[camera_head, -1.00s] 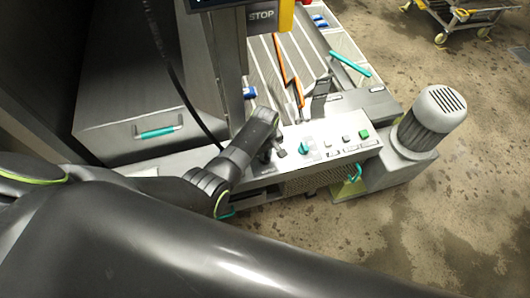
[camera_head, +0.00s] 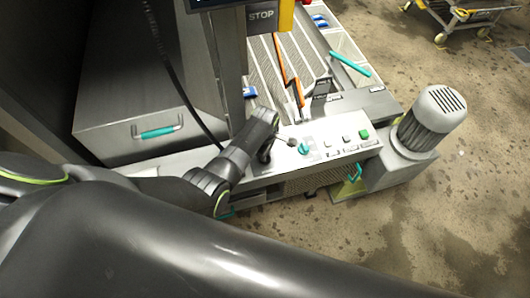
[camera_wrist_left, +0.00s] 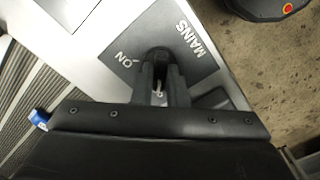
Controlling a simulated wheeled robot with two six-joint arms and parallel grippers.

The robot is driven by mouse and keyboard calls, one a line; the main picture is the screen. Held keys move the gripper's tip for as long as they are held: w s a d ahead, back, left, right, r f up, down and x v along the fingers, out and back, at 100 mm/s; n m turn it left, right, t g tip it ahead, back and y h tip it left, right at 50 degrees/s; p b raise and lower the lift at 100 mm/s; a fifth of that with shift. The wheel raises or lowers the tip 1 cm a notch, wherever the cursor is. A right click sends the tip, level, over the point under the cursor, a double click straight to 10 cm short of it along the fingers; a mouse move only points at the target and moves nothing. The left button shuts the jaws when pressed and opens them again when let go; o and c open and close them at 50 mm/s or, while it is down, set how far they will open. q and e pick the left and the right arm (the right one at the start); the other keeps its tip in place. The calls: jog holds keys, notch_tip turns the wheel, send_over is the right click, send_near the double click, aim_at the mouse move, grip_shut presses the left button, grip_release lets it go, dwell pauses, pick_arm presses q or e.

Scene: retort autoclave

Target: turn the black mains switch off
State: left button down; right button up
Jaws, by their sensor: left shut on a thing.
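The black mains switch (camera_wrist_left: 160,54) stands on a grey plate (camera_wrist_left: 177,30) marked MAINS and ON in the left wrist view. My left gripper (camera_wrist_left: 158,75) is over the plate, its two fingers close together around the switch, which is mostly hidden between them. The ON mark is just left of the fingertips. In the head view my left gripper (camera_head: 264,156) is down at the left end of the pale control panel (camera_head: 325,153), and the switch itself is hidden there. I cannot tell where the switch points. My right gripper is not in view.
Right along the panel are a teal knob (camera_head: 304,148) and a green button (camera_head: 364,134). A grey motor (camera_head: 432,118) stands beyond its right end. A steel box with a teal handle (camera_head: 157,133) is at the left. Wet floor lies open at the right.

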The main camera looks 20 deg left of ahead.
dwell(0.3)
pick_arm(q)
jog(key=c, duration=1.4)
grip_release()
jog(key=shift+c, duration=0.2)
jog(key=shift+r, duration=0.6)
notch_tip(320, 180, up, 16)
jog(key=b, duration=0.1)
jog(key=shift+b, duration=0.35)
